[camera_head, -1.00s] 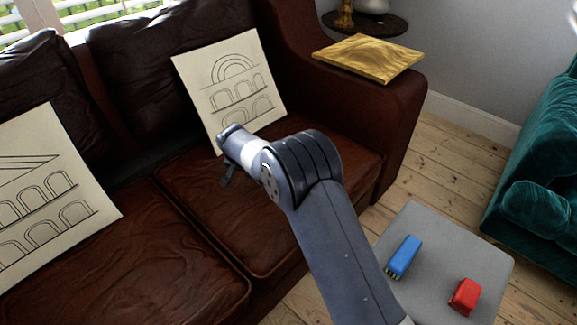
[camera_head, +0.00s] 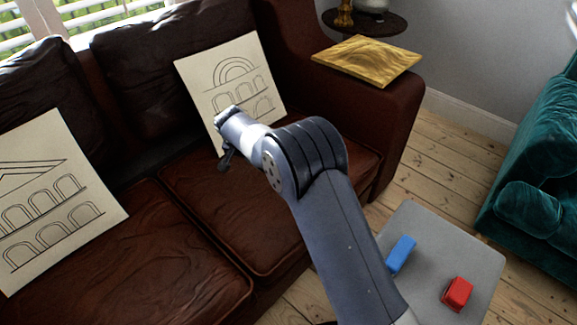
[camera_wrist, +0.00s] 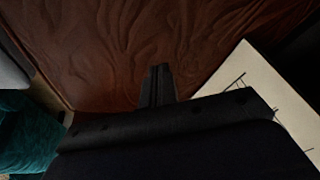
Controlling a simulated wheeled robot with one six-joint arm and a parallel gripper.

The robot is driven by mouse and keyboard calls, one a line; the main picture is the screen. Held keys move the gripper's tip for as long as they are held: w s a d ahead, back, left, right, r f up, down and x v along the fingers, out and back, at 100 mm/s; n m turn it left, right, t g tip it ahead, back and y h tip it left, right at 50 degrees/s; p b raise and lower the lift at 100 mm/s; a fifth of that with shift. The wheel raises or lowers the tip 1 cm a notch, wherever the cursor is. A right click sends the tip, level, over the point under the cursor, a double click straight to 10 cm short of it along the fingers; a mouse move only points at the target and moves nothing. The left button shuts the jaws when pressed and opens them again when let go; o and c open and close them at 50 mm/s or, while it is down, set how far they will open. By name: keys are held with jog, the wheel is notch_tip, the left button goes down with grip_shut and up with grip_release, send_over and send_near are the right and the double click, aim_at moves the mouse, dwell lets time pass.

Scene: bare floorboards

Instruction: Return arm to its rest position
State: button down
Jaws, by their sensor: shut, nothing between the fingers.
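My arm reaches up from the bottom of the head view, over the brown leather sofa (camera_head: 190,260). My gripper (camera_head: 224,162) hangs at its end, above the seat and in front of the drawing of arches propped on the sofa. In the wrist view the fingers of my gripper (camera_wrist: 158,85) are dark and together, with nothing held between them. Brown leather fills the view beyond them, and part of a white drawing sheet (camera_wrist: 255,85) shows at the right. The far side of the gripper is hidden in the head view.
Two drawings lean on the sofa, one at the left (camera_head: 50,200) and one behind my gripper (camera_head: 215,75). A gold board (camera_head: 367,60) lies on the armrest. A blue block (camera_head: 400,255) and a red block (camera_head: 457,293) lie on a grey surface (camera_head: 440,240). A teal sofa (camera_head: 535,205) stands right.

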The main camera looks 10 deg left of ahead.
aim_at(255, 181)
jog(key=shift+f, duration=0.2)
notch_tip(255, 181, down, 9)
jog(key=b, duration=0.5)
jog(key=shift+r+b, duration=0.15)
jog(key=shift+b, duration=0.15)
jog(key=shift+r, duration=0.15)
